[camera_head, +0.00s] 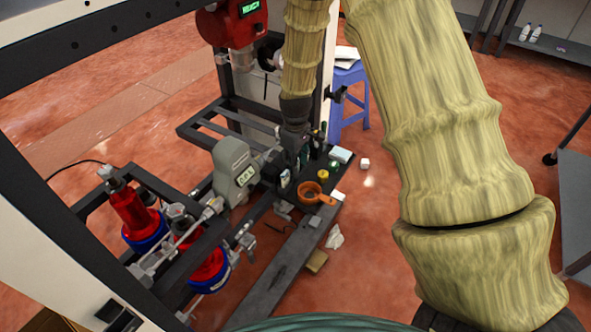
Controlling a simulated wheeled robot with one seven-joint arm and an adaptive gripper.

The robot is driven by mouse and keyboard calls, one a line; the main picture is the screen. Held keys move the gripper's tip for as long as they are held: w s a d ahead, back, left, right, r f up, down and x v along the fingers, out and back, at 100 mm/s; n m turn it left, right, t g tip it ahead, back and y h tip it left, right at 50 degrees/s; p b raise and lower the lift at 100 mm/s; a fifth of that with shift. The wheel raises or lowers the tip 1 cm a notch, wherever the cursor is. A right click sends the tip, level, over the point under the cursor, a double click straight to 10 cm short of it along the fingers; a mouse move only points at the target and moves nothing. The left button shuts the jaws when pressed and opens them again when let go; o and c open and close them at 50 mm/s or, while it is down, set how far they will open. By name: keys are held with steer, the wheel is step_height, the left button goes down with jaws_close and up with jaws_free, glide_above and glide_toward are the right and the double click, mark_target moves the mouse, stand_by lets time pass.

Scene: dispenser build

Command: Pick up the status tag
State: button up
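I cannot tell which of the small items is the status tag. My gripper (301,162) is dark and points down among the small items on the narrow dark shelf (276,277). Its fingers blend into dark parts there, so I cannot see if it is open or holds anything. Close to it lie a pale green block (341,155), a yellow round item (323,175) and an orange cup with a handle (311,193). A small white flat piece (338,195) lies at the shelf's right edge.
Red and blue cylinders (135,215) sit in a dark frame at the left. A blue stool (347,95) stands behind. A white cube (365,164) and crumpled white piece (334,237) lie on the red floor.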

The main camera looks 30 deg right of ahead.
steer(key=c, duration=0.5)
steer(key=shift+r, duration=0.1)
step_height(320, 180, up, 10)
steer(key=shift+f+p, duration=0.1)
steer(key=shift+p, duration=0.25)
